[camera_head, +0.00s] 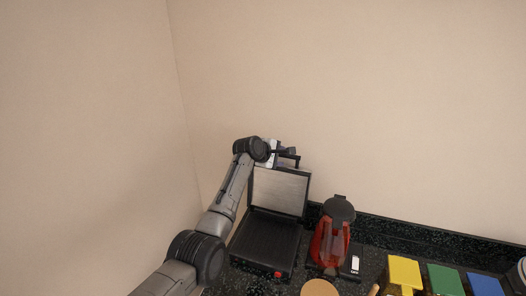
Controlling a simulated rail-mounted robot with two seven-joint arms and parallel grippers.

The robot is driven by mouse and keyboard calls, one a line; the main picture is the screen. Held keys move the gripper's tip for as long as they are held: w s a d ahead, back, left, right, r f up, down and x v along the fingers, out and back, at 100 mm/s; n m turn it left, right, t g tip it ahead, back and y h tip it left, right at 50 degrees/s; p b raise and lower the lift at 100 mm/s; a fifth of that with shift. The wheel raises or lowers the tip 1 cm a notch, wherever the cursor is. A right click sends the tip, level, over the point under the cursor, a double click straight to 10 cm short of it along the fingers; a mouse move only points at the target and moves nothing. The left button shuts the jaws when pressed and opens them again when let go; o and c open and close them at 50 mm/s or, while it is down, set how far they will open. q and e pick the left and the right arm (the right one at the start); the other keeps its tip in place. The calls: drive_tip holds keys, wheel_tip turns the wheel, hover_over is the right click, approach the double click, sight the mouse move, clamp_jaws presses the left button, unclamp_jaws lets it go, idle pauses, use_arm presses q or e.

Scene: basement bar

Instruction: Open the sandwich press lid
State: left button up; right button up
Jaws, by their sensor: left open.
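The sandwich press (270,238) stands on the dark counter near the wall corner. Its lid (279,190) is raised to near upright, with a metallic panel facing me, and the dark lower plate is exposed. A small red part shows at the front of the base. My left arm reaches up along the press's left side. My left gripper (285,156) is at the top edge of the lid, by the dark handle, and is open. Its fingers are partly hidden, and I cannot tell whether they touch the handle. My right gripper is not in view.
A red blender-like appliance (329,245) with a dark top stands just right of the press. Yellow (404,272), green (445,280) and blue (485,285) blocks stand farther right. A round wooden item (319,288) is at the front. Walls close off the back and left.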

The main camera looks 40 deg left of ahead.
use_arm(q)
drive_tip(key=b+v, duration=0.2)
drive_tip(key=v, duration=0.7)
drive_tip(key=shift+s, duration=0.1)
idle(0.5)
